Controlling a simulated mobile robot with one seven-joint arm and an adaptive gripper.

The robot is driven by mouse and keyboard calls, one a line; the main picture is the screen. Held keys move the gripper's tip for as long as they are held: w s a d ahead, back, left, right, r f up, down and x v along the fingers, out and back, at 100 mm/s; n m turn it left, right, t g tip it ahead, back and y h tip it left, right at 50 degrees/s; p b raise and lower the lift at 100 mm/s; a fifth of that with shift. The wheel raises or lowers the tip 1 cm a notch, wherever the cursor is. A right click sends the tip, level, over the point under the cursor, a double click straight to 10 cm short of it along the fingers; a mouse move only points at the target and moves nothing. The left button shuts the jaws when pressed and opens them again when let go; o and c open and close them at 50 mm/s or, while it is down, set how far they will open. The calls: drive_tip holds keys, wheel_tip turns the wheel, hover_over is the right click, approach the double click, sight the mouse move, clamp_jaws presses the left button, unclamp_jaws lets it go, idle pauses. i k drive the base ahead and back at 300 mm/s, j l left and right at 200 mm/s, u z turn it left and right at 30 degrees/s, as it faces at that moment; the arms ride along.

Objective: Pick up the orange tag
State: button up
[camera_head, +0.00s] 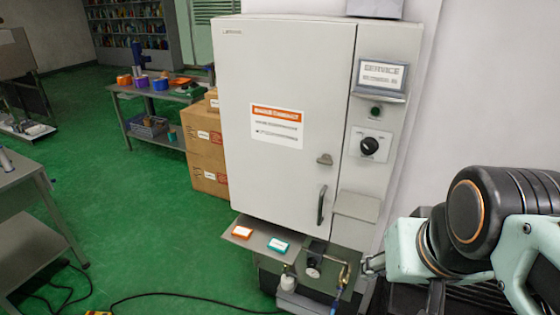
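A small orange tag (241,231) with a white label lies on the narrow grey shelf (260,242) at the foot of the large grey cabinet. A teal tag (279,245) with a white label lies to its right on the same shelf. My arm enters from the right edge. What appears to be my gripper (373,264) is at the arm's left end, right of the shelf and well apart from the orange tag. It is small and partly lost against the fittings behind it, so its fingers cannot be made out.
The cabinet (280,110) has a door handle, a dial and a service sign. A gauge (313,272), pipework and a white bottle (288,280) stand right of and below the tags. Cardboard boxes (205,145) stand left. Green floor is open in front; a black cable (190,296) crosses it.

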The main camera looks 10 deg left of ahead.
sight(239, 231)
drive_tip(key=u, duration=0.9)
